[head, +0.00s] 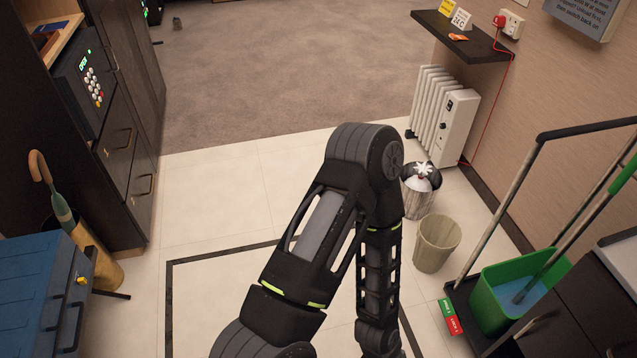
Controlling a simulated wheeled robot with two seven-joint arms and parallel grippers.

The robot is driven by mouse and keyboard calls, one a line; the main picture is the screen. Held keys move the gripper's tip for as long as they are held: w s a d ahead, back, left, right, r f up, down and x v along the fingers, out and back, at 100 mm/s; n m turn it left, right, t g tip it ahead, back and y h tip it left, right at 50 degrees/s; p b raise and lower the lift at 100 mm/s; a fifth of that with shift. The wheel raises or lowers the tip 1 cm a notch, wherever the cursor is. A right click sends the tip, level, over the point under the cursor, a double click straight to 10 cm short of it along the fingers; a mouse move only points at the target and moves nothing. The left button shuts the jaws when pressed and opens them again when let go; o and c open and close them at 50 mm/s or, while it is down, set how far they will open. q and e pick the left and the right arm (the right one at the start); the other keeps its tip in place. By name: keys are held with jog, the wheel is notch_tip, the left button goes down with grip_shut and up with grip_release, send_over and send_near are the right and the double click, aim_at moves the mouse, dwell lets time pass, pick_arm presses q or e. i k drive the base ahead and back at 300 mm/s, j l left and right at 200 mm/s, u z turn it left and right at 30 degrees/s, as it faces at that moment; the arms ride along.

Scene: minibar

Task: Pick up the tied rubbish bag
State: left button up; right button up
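My other arm and gripper do not show.
An empty beige bin (437,243) stands just in front of the bag. A white radiator (444,115) is behind it. A cleaning cart with a green bucket (515,290) is at right. An umbrella stand (100,265) is at left. The tiled floor left of my arm is clear.

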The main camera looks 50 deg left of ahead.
aim_at(419, 183)
jog(key=u, duration=0.85)
jog(key=i+z, duration=0.1)
jog(key=z, duration=0.3)
jog(key=i+j+z, duration=0.1)
jog(key=z, duration=0.3)
jog(key=i+j+z, duration=0.1)
jog(key=z, duration=0.25)
jog(key=j+z, duration=0.2)
jog(key=z, duration=0.2)
jog(key=i+j+z, duration=0.25)
jog(key=j+z, duration=0.2)
jog(key=j, duration=1.2)
jog(key=j+z, duration=0.45)
jog(key=j, duration=2.3)
